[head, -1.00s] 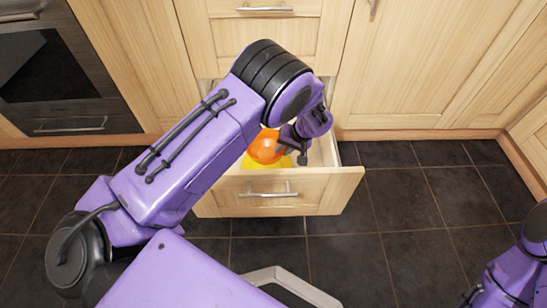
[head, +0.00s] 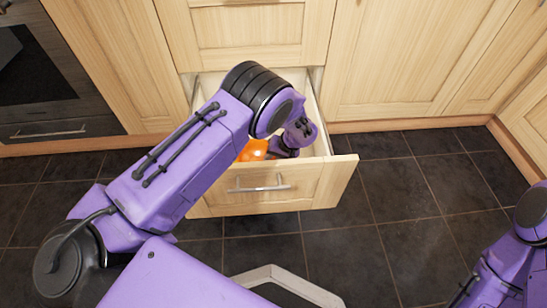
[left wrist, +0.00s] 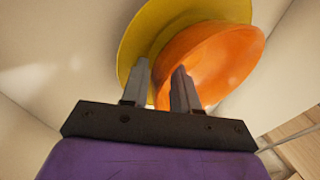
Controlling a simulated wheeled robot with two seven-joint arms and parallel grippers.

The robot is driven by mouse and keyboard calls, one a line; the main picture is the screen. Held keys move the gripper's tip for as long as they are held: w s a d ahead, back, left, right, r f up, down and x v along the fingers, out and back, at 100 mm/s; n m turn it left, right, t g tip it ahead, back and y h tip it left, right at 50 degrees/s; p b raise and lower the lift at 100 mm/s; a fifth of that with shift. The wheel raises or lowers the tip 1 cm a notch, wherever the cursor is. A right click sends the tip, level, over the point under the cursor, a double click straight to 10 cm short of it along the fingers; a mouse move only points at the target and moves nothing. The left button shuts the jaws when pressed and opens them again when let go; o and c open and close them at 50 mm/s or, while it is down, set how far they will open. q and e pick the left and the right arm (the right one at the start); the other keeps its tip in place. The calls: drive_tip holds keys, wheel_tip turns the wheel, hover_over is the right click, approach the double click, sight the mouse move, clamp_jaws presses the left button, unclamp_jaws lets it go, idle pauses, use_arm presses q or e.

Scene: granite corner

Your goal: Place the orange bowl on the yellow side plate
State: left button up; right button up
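The orange bowl (head: 254,150) is inside the open drawer, partly hidden behind the drawer front and my left arm. In the left wrist view the orange bowl (left wrist: 225,55) lies over part of the yellow side plate (left wrist: 137,42), off to its right side. I cannot tell whether the bowl rests on the plate. My left gripper (left wrist: 162,67) is at the bowl's near rim, its two fingers apart, with the bowl's edge between them. The fingers look open. The plate is hidden in the head view. My right arm shows at the lower right, with its gripper outside the view.
The drawer (head: 318,178) is pulled out from the wooden cabinets, and its front and side walls surround my left wrist. An oven (head: 50,80) stands at the left. The dark tiled floor (head: 400,200) to the right is clear.

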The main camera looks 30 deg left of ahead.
use_arm(q)
drive_tip(key=p+v, duration=0.3)
drive_tip(key=v, duration=0.4)
drive_tip(key=shift+r, duration=0.35)
use_arm(e)
drive_tip(key=r, duration=0.1)
drive_tip(key=w+r, duration=0.1)
drive_tip(key=r, duration=0.1)
drive_tip(key=shift+d+r+m+t, duration=0.2)
drive_tip(key=shift+r+m+t, duration=0.1)
drive_tip(key=shift+m, duration=0.1)
use_arm(q)
drive_tip(key=shift+d, duration=0.1)
